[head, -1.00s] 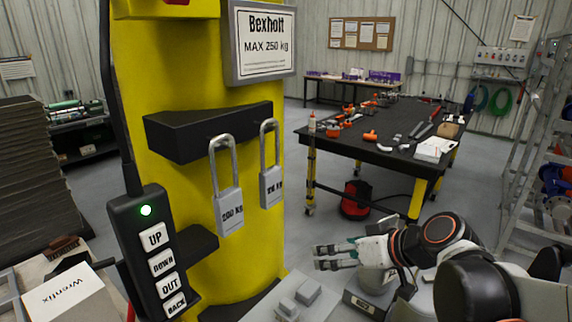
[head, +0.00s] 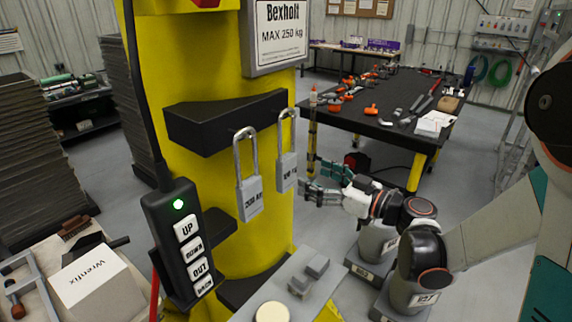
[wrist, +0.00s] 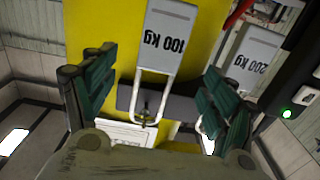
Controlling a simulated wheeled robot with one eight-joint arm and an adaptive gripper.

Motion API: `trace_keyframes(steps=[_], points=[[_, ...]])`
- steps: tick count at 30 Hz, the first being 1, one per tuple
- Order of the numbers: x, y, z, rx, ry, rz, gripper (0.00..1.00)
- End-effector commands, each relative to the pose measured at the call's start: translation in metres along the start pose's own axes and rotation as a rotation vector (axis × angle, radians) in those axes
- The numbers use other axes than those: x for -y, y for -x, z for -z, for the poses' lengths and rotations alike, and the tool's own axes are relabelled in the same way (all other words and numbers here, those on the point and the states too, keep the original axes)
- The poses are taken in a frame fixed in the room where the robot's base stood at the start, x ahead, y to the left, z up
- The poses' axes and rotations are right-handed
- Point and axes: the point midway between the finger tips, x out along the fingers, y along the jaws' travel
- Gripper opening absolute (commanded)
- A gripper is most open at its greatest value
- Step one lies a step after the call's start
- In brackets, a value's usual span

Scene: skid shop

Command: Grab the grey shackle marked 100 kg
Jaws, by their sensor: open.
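The grey shackle marked 100 kg (head: 286,174) hangs upright by its loop from a black bracket on the yellow column. Its label is hard to read in the head view. In the wrist view the shackle (wrist: 166,42) appears upside down, lying between the two fingers in the picture. My gripper (head: 311,180) is open, just right of this shackle in the head view, with its fingers pointing at it. The gripper also shows in the wrist view (wrist: 158,70), empty. No finger visibly closes on the shackle.
A second grey shackle (head: 250,200), marked 200 kg, hangs close to the left. A black button pendant (head: 186,240) with a green light hangs further left. A grey ledge (head: 285,290) with small blocks lies below. The black bracket (head: 220,122) is above.

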Motion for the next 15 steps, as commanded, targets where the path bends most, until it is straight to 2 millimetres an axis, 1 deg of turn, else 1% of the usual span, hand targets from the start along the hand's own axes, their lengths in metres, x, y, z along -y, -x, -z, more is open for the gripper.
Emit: trace_keyframes(steps=[1, 3, 6, 15], points=[[0.001, -0.011, 0.0, 0.0, 0.0, 0.004, 0.78], [0.001, -0.022, 0.0, 0.001, 0.0, 0.002, 0.78], [0.001, -0.034, 0.0, 0.001, -0.001, 0.001, 0.78], [0.001, -0.051, -0.002, 0.001, -0.001, 0.0, 0.78]])
